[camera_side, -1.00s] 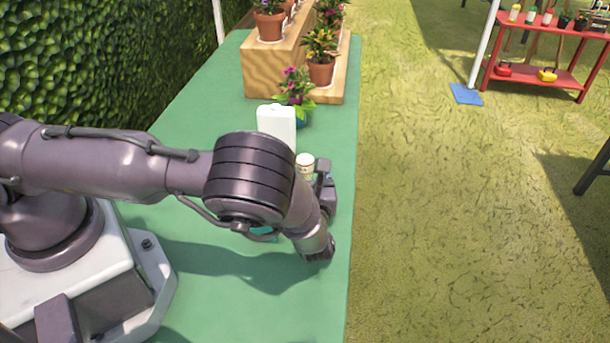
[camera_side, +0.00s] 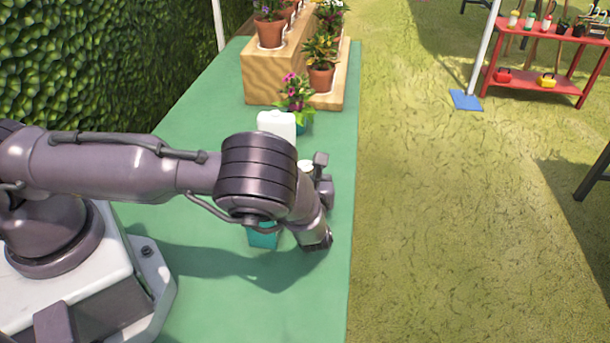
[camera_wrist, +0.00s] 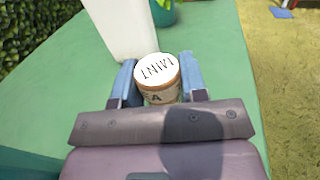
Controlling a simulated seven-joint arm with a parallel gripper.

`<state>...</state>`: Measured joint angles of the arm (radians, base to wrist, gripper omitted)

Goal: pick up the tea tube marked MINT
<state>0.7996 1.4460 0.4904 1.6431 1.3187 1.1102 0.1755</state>
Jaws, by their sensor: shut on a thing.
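The tea tube (camera_wrist: 157,72) shows in the wrist view, with a white lid that reads MINT and a tan side. My gripper (camera_wrist: 158,88) is shut on it, with one blue-grey finger on each side. In the side view only the pale top of the tube (camera_side: 305,165) shows beside my wrist. I cannot tell whether the tube's bottom touches the table.
A white container (camera_side: 277,124) stands close behind the tube. A potted pink flower (camera_side: 296,97) and a wooden stepped stand (camera_side: 272,75) are farther back on the green table (camera_side: 195,130). A teal object (camera_side: 263,238) sits below my arm.

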